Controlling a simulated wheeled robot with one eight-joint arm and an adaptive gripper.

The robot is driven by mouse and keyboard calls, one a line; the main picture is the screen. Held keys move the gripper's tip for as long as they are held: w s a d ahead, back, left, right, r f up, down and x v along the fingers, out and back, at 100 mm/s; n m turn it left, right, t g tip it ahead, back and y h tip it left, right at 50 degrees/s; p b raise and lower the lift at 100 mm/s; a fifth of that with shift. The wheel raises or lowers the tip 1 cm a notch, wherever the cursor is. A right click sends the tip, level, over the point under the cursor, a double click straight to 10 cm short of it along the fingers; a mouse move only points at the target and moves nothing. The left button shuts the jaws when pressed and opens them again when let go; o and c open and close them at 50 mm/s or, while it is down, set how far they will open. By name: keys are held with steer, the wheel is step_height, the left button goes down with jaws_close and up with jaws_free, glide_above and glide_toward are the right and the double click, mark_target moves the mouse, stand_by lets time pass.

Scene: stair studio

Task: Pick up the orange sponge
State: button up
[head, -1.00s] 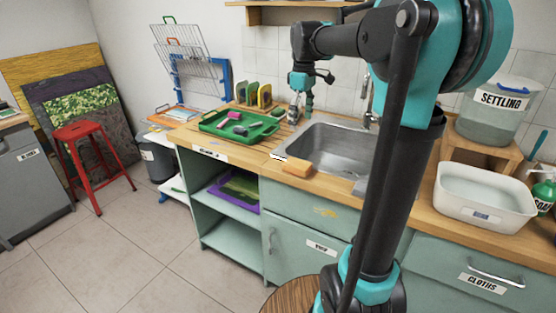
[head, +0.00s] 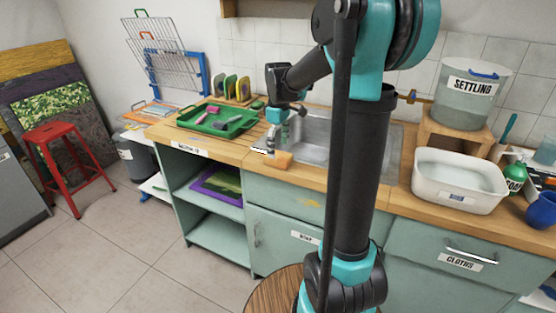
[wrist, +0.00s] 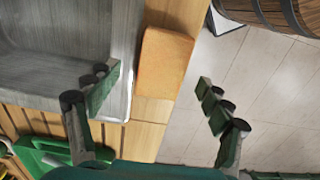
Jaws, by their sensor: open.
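The orange sponge (head: 279,160) lies on the wooden counter, beside the sink and near the counter's front edge. It also shows in the wrist view (wrist: 164,64) as a block beyond and between the spread fingers. My gripper (head: 275,143) is just above the sponge in the head view. In the wrist view my gripper (wrist: 154,84) is open and empty, one finger over the sink rim and the other over the floor side. Whether the fingertips reach down to the sponge's height, I cannot tell.
The steel sink (head: 310,138) is right behind the sponge. A green tray (head: 215,124) with several items stands to the left, and a white basin (head: 455,188) to the right. A round wooden stool or barrel (head: 272,292) stands below the counter.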

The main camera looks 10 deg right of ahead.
mark_target(278, 155)
step_height(278, 155, down, 4)
steer(key=shift+s+a, duration=0.1)
steer(key=shift+c, duration=0.4)
steer(key=c, duration=0.8)
